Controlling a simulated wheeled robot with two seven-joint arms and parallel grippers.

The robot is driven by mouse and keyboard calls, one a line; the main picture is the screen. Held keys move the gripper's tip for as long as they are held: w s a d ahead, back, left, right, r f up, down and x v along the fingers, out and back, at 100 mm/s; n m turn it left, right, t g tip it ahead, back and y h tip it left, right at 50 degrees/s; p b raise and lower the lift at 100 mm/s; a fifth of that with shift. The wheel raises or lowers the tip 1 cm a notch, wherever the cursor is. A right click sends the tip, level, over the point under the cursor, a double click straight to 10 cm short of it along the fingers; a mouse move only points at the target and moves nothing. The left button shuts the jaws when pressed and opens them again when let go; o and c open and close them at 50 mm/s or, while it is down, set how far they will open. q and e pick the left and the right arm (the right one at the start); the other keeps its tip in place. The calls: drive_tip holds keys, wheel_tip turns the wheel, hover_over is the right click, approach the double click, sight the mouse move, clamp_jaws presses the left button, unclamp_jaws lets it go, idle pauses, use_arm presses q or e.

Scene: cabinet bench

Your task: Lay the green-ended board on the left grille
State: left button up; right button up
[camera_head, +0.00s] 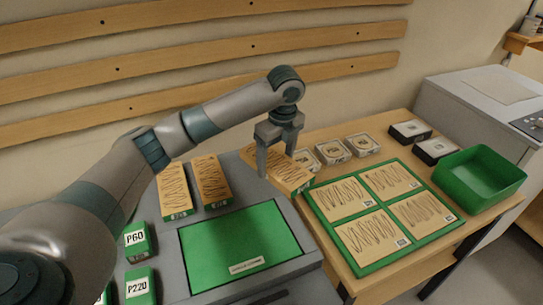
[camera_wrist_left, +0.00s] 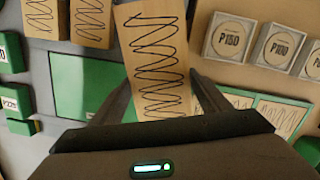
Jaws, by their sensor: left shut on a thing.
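My left gripper (camera_head: 276,160) is shut on a tan board (camera_head: 298,176) with dark scribbles and a green near end, held beside the green panel's far right corner. In the left wrist view the board (camera_wrist_left: 153,55) runs between the two fingers (camera_wrist_left: 160,103). A flat green panel (camera_head: 240,243) is set in the grey bench, empty except for a small label at its front edge; it also shows in the left wrist view (camera_wrist_left: 82,85). It appears to be the left grille, but I cannot read the label. My right gripper is not in view.
Two scribbled boards (camera_head: 174,187) (camera_head: 210,181) lie behind the panel. Green P60 (camera_head: 135,239) and P220 (camera_head: 139,284) boxes stand left. A green-framed tray (camera_head: 362,268) holds several boards at right. Small boxes (camera_head: 333,151) and a green bin (camera_head: 481,176) lie beyond.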

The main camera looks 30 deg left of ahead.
use_arm(q)
drive_tip(key=s+d+n+g, duration=0.1)
drive_tip(key=s+d+n, duration=0.3)
drive_tip(key=s+n, duration=0.5)
drive_tip(key=s+d+n+g+h, duration=0.1)
drive_tip(key=s+d+n, duration=0.3)
drive_tip(key=s+n, duration=0.5)
drive_tip(key=shift+s+d+r+n, duration=0.2)
drive_tip(key=shift+r+n, duration=0.1)
drive_tip(key=shift+n, duration=1.9)
drive_tip(key=shift+a, duration=0.1)
